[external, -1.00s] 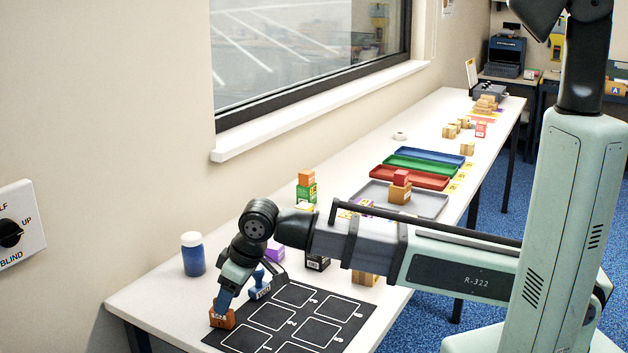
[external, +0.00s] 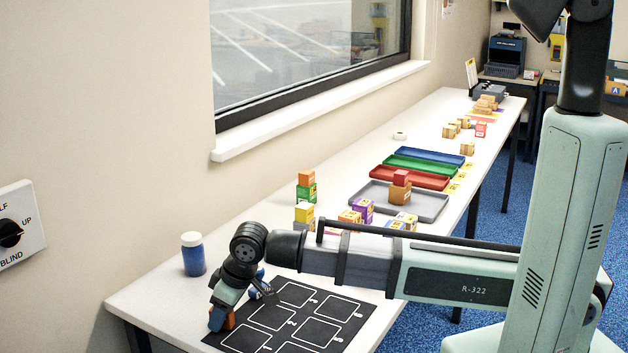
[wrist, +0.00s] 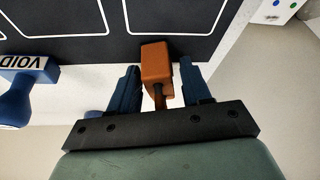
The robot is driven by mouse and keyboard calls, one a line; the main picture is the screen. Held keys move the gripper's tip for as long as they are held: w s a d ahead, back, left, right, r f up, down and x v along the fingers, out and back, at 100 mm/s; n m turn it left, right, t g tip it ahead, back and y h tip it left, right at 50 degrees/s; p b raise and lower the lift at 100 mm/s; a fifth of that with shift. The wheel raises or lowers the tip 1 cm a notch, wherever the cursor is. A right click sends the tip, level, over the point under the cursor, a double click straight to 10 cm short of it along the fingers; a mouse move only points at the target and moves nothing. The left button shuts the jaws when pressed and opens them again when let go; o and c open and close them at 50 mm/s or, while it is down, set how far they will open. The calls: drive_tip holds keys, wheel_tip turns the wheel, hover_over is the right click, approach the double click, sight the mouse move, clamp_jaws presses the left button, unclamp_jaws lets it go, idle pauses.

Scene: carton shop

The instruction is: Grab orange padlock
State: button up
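The orange padlock (external: 230,321) is on the white table at the near left corner of the black mat, partly hidden by my gripper (external: 219,314) in the external view. In the wrist view the padlock (wrist: 155,58) lies ahead, its shackle pointing back between my two blue fingers. My gripper (wrist: 159,68) is open, one finger on each side of the padlock, with a small gap visible on both sides.
The black mat (external: 262,337) with white outlined squares lies beside the padlock. A blue VOID stamp (wrist: 17,98) is left of my fingers. A blue bottle with a white lid (external: 193,256) stands farther back. Several stacked boxes (external: 306,190) and colored trays (external: 410,177) are farther along the table.

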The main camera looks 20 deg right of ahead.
clamp_jaws()
idle(0.4)
